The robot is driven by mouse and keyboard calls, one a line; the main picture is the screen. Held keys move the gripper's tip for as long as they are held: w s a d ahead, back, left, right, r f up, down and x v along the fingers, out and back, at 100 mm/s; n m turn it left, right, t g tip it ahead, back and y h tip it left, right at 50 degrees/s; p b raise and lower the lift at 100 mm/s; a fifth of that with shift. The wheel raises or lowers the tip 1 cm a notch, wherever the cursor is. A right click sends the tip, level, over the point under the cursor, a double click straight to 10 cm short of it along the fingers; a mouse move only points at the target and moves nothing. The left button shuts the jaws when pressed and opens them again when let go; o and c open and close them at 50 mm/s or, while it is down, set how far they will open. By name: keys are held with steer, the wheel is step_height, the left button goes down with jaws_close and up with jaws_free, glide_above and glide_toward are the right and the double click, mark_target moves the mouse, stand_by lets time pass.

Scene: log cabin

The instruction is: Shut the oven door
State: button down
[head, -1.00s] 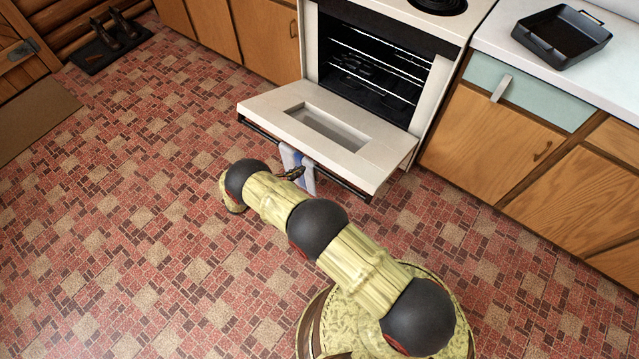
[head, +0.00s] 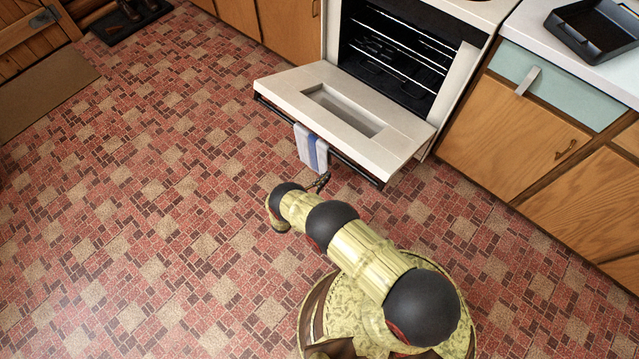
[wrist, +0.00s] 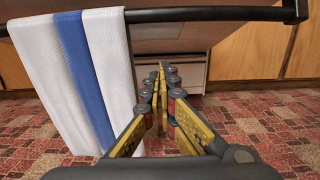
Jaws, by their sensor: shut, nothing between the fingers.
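The oven (head: 400,60) stands with its white door (head: 400,138) folded down, about level, with racks showing inside. A dark handle bar (head: 350,166) runs along the door's front edge. A white towel with a blue stripe (head: 311,148) hangs over it. My gripper (head: 325,178) is in front of the door, just below and right of the towel in the head view. In the wrist view, my gripper (wrist: 160,75) is shut and empty, its fingers below the handle bar (wrist: 210,14) and to the right of the towel (wrist: 72,75). I see no clear contact with the door.
Wooden cabinets (head: 510,135) flank the oven. A black pan (head: 600,30) sits on the right counter. The tiled floor (head: 130,200) is clear to the left, with a brown mat (head: 40,95) at the far left.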

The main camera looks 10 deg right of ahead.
steer(key=w+d+r, duration=0.2)
steer(key=d+r, duration=0.1)
steer(key=r, duration=0.1)
steer(key=shift+w+d+b, duration=0.35)
steer(key=shift+r, duration=0.1)
